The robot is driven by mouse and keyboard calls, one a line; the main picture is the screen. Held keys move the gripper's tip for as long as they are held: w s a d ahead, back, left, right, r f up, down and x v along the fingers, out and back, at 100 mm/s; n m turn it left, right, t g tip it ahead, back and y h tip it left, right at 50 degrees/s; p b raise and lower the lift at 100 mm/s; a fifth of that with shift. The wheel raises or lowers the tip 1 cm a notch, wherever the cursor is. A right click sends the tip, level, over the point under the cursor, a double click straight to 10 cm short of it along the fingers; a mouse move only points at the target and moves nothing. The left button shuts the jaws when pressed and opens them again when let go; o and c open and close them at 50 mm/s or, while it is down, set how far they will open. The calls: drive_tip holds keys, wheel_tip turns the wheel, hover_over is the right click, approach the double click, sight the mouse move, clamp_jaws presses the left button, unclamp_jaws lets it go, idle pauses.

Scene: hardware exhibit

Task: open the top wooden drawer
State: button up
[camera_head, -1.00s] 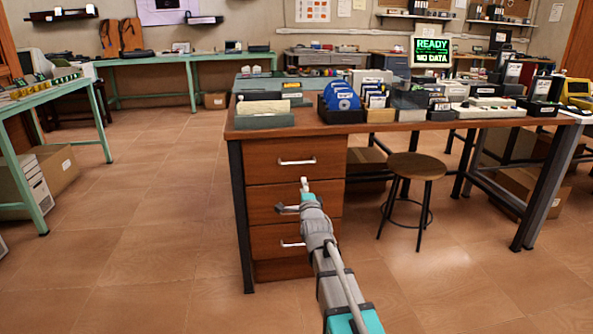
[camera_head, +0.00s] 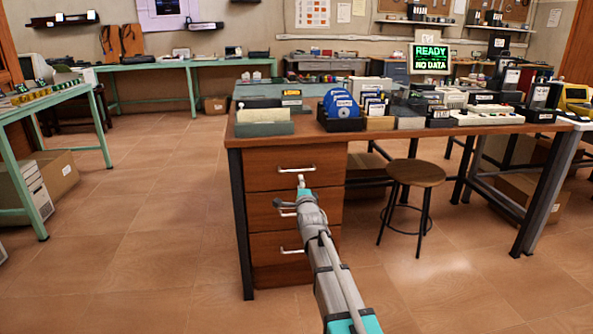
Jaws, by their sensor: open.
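The top wooden drawer (camera_head: 265,168) is the uppermost of 3 reddish-brown drawers under the left end of the desk, and its front looks closed. Its pale metal bar handle (camera_head: 297,169) runs across the middle of the front. My gripper (camera_head: 290,192) is open, with one fingertip up just below the top handle and the other lower and to the left. Whether the upper fingertip touches the handle cannot be told. My gripper and arm cover part of the middle drawer (camera_head: 262,212) and its handle. The bottom drawer (camera_head: 270,247) shows its own handle.
The desk top (camera_head: 400,133) carries trays, discs and boxes above the drawers. A dark desk leg (camera_head: 240,225) stands just left of the drawers. A round stool (camera_head: 415,173) stands to the right. The tiled floor (camera_head: 150,230) on the left is clear.

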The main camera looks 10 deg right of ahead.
sight(296, 170)
drive_tip(key=w, duration=0.2)
drive_tip(key=w+r+p, duration=0.1)
drive_tip(key=w, duration=0.4)
drive_tip(key=shift+w+r, duration=0.25)
drive_tip(key=shift+w, duration=0.15)
clamp_jaws()
drive_tip(key=shift+a, duration=0.1)
